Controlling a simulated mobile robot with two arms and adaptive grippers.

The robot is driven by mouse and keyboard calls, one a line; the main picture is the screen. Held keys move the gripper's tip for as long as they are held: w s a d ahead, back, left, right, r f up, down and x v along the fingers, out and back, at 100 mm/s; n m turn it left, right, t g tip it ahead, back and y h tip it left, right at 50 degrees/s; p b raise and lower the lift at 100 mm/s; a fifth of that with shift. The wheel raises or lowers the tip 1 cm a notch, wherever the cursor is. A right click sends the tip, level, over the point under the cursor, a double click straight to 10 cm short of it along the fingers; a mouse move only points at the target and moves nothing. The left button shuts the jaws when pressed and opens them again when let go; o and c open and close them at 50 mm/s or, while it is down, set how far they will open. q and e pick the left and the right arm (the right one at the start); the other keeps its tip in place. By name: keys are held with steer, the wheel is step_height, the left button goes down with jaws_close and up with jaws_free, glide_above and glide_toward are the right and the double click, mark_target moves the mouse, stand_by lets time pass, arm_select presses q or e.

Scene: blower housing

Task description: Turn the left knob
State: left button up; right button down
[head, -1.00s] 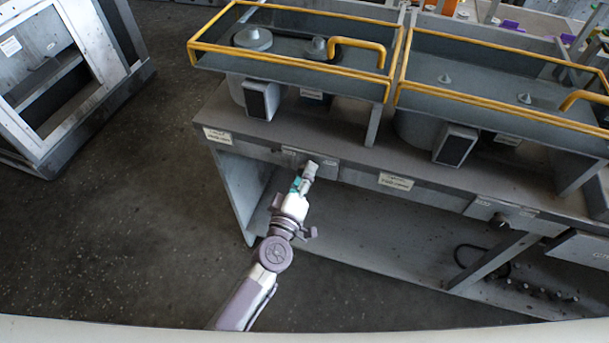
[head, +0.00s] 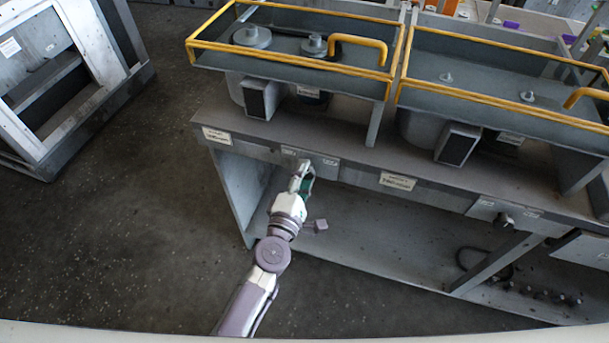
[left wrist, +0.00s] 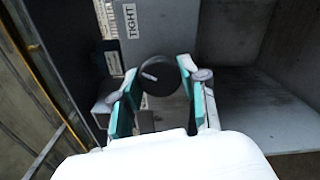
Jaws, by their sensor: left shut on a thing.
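The left knob (left wrist: 159,76) is round and black with a pale mark line, seen in the left wrist view on a grey panel. In the head view it is hidden by my left gripper (head: 303,174), which is at the left control plate on the bench's front edge. In the left wrist view the teal-padded fingers of my left gripper (left wrist: 157,78) stand on either side of the knob and are shut on it. My right gripper is in neither view.
A grey bench (head: 232,127) carries two yellow-railed blower housings. A second knob (head: 503,220) sits on the plate further right. A label (left wrist: 132,21) reading "TIGHT" is above the left knob. The bench has an open bay below. Bare floor (head: 140,240) lies to the left.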

arm_select(q)
steer(key=shift+f, duration=0.1)
stand_by(0.5)
steer(key=o, duration=1.1)
steer(key=shift+o, duration=0.2)
steer(key=shift+s, duration=0.1)
steer(key=v, duration=1.2)
